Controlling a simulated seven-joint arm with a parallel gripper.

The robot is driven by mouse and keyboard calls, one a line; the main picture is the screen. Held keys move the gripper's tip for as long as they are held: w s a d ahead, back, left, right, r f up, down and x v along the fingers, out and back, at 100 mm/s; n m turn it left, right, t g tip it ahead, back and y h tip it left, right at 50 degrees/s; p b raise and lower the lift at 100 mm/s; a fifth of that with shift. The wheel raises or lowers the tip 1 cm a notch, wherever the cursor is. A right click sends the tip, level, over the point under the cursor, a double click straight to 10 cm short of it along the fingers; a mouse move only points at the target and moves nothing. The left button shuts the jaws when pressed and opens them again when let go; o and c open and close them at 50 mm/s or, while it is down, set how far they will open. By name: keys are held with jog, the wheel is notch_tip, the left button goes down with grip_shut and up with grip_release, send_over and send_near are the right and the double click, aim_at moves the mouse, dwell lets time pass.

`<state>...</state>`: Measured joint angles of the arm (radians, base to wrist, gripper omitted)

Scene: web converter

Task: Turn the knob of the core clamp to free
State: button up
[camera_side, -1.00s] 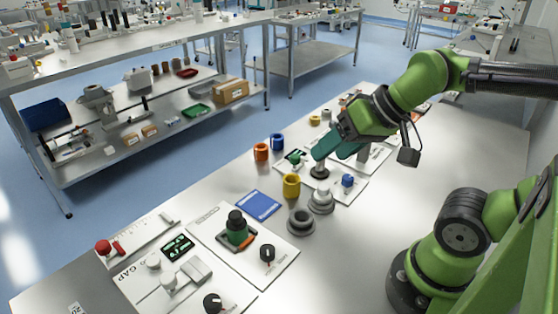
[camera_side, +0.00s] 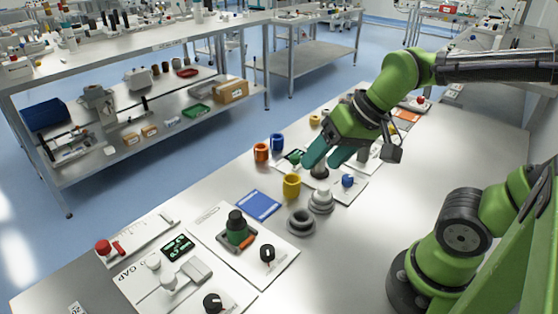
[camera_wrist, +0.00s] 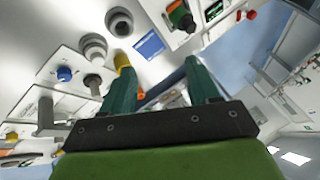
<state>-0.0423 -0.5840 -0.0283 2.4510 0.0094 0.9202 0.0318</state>
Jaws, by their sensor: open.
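A blue knob (camera_side: 347,180) stands on a white plate (camera_side: 350,195) at the right of the group of parts. It also shows at the left of the wrist view (camera_wrist: 64,73). I cannot read a label that says which knob is the core clamp's. Black knobs with a white mark stand on the nearer panels, one (camera_side: 267,253) on the middle panel and one (camera_side: 212,303) at the front edge. My gripper (camera_side: 321,163) is open and empty, with teal fingers apart above the far plates, left of and above the blue knob. The fingers hide part of the plates there.
Close to the gripper stand a yellow cylinder (camera_side: 291,186), a grey stepped post (camera_side: 321,201) and a dark grey ring (camera_side: 301,221). Orange (camera_side: 261,152) and blue (camera_side: 277,142) cups stand behind. A blue pad (camera_side: 258,205) lies nearer.

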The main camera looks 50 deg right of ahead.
jog(key=w+a+f+m+g+y, duration=0.25)
jog(key=w+f+m+g, duration=0.25)
jog(key=m, duration=0.9)
send_near(268, 248)
jog(key=shift+h, duration=0.25)
jog(key=x, duration=0.8)
jog(key=shift+a+f, duration=0.25)
jog(key=shift+a, duration=0.05)
jog(key=c, duration=1)
